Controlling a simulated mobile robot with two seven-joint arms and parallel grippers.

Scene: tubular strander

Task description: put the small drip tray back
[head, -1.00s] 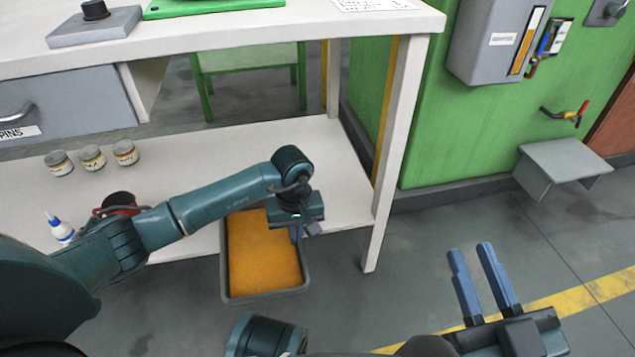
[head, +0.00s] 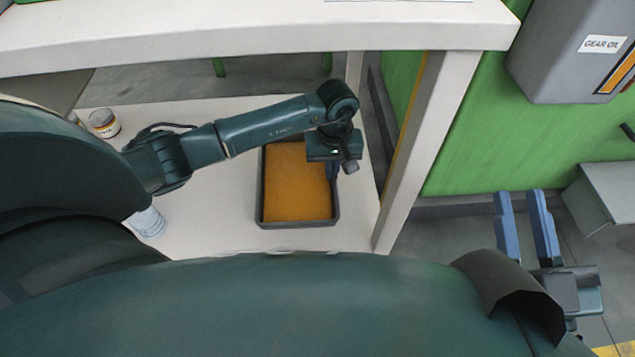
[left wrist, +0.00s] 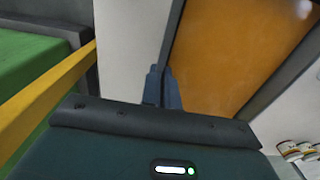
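The small drip tray (head: 297,222) is a dark grey rectangular tray with an orange-brown inside. It appears over the bench's white lower shelf (head: 215,220), near the right leg. I cannot tell whether it rests on the shelf or is just above it. My left gripper (head: 332,172) is at the tray's right rim, its blue fingers closed around the side wall. The left wrist view shows the fingers (left wrist: 162,90) at the wall, beside the orange inside of the tray (left wrist: 225,50). My right gripper (head: 520,193) is open and empty, right of the bench leg.
The bench top (head: 250,40) overhangs the shelf, and the bench leg (head: 430,150) stands right of the tray. A jar (head: 104,122) and a white-blue container (head: 148,222) are on the shelf's left. A gear oil box (head: 570,60) hangs on the green wall at right.

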